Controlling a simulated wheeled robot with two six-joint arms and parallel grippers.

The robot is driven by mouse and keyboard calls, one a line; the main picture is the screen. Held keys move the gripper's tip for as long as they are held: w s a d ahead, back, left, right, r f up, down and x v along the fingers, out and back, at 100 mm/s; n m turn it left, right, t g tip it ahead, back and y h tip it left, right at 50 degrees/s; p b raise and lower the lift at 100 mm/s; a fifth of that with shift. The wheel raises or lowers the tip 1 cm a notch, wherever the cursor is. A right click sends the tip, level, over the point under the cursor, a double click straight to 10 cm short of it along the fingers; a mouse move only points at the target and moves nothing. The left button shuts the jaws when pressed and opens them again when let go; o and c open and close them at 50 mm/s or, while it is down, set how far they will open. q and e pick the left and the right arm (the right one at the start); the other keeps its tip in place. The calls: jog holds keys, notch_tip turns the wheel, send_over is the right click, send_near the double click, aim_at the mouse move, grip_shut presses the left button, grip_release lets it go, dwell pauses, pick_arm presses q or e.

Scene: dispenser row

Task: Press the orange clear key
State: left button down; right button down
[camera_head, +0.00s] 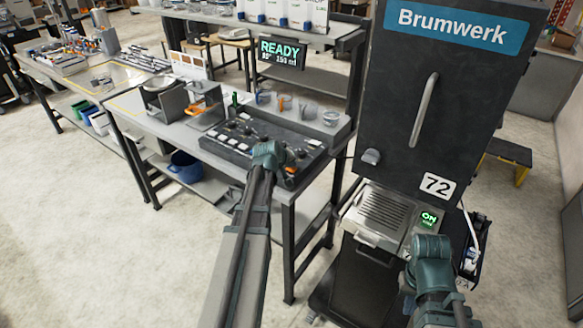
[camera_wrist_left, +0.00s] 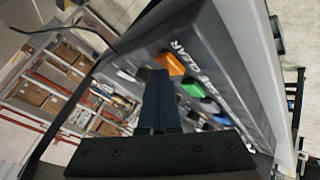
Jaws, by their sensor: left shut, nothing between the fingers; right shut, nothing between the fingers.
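The orange clear key (camera_wrist_left: 171,64) is on the dark control panel (camera_wrist_left: 225,75), beside the white word CLEAR in the left wrist view. It also shows in the head view (camera_head: 291,170) at the panel's near right end. My left gripper (camera_head: 268,152) is over the panel in the head view, just left of the orange key. Its closed fingers (camera_wrist_left: 156,85) point towards the panel, with their tips beside the orange key in the left wrist view. I cannot tell whether they touch it. My right gripper (camera_head: 432,248) is shut and empty, in front of the large dark machine.
A display (camera_head: 281,52) reads READY. Green (camera_wrist_left: 192,88) and blue (camera_wrist_left: 222,118) keys lie close to the orange one. Several cups (camera_head: 284,101) stand behind the panel. The dark Brumwerk cabinet (camera_head: 440,100) stands at right.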

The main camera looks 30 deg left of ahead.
aim_at(291, 170)
pick_arm(q)
jog(key=shift+r+p, duration=0.45)
jog(key=shift+r, duration=0.2)
notch_tip(291, 170, up, 5)
jog(key=p, duration=0.5)
jog(key=shift+r, duration=0.1)
